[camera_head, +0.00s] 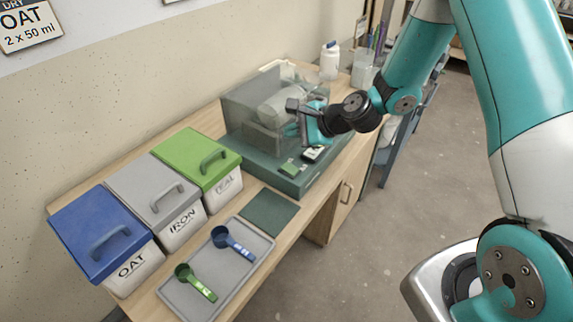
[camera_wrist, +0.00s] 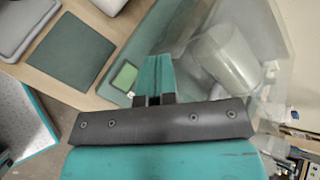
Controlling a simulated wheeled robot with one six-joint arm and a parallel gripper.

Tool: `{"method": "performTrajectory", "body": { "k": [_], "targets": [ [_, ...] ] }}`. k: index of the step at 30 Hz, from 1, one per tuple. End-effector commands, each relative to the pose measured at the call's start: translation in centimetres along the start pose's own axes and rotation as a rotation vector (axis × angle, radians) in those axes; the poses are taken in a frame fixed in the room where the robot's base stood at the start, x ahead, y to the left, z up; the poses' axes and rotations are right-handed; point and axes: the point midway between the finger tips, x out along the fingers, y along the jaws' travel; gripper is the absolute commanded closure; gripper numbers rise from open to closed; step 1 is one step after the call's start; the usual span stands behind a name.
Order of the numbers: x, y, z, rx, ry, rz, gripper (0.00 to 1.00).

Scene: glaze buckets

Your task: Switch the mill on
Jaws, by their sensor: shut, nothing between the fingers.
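The mill (camera_head: 262,163) is a dark green base on the bench with a clear cover (camera_head: 240,108) over a pale jar (camera_head: 283,102). On its front top are a green rectangle (camera_head: 289,169) and a small black-and-white part (camera_head: 313,153); I cannot tell which is the switch. My gripper (camera_head: 308,128) is over the front of the mill, close to these parts. In the wrist view my shut, empty fingers (camera_wrist: 156,68) are beside the green rectangle (camera_wrist: 124,75), and the jar (camera_wrist: 222,55) is to their right. Whether the fingers touch the mill is unclear.
Bins with blue (camera_head: 103,226), grey (camera_head: 152,190) and green (camera_head: 195,158) lids stand left of the mill. A grey tray (camera_head: 225,282) holds a blue scoop (camera_head: 232,243) and a green scoop (camera_head: 196,282). A dark green mat (camera_head: 268,212) lies in front. A white bottle (camera_head: 329,60) stands behind.

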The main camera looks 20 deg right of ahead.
Motion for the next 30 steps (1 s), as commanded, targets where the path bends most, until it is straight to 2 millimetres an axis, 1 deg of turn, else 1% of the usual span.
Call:
{"method": "performTrajectory", "body": {
  "k": [8, 14, 30],
  "targets": [
    [0.0, 0.1, 0.0, -0.004, 0.0, 0.002, 1.0],
    [0.8, 0.7, -0.6, -0.005, -0.001, 0.003, 1.0],
    [5.5, 4.2, -4.0, -0.005, -0.002, 0.005, 1.0]
  ]
}}
